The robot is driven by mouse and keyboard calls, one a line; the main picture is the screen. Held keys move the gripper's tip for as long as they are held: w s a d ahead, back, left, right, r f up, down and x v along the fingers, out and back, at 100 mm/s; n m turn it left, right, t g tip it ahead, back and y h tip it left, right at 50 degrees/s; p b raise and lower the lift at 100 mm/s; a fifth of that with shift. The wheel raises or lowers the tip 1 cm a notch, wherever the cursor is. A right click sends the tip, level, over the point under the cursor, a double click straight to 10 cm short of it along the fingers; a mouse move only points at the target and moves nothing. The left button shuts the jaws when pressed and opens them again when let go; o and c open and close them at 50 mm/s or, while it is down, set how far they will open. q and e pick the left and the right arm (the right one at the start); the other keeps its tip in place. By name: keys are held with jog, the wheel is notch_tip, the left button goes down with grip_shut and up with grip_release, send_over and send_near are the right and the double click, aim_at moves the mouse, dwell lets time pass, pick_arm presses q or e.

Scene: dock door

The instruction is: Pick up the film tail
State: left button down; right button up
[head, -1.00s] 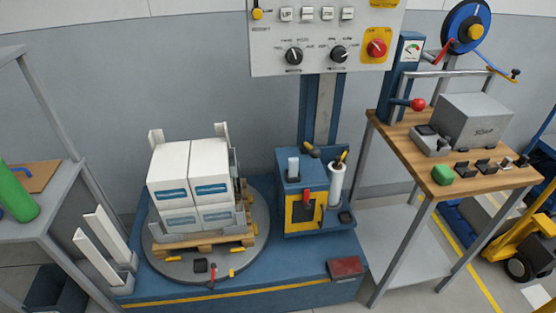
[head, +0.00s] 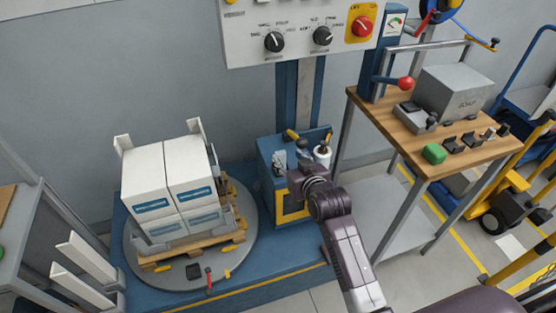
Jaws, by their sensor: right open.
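The white film roll (head: 323,154) stands upright on the blue film carriage (head: 267,158), in front of the mast. I cannot make out a loose film tail; my right gripper and wrist cover much of the carriage front. My right gripper (head: 303,158) is open, in front of and just left of the roll. I cannot tell whether it touches anything. A small pale piece (head: 279,160) shows on the carriage, left of the gripper. My left gripper is not in view.
White boxes (head: 168,190) sit on a wooden pallet (head: 192,248) on the round turntable (head: 247,257), left of my arm. A control panel (head: 300,32) hangs above. A wooden-topped bench (head: 405,150) stands close on the right. A yellow truck (head: 497,192) is beyond it.

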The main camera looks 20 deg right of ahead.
aim_at(281, 153)
jog(key=x, duration=0.2)
jog(key=a+x, duration=0.1)
jog(key=x, duration=0.1)
jog(key=shift+w, duration=0.25)
jog(key=shift+w+f, duration=0.3)
jog(key=shift+w, duration=0.2)
jog(key=shift+c, duration=0.2)
jog(key=c, duration=1)
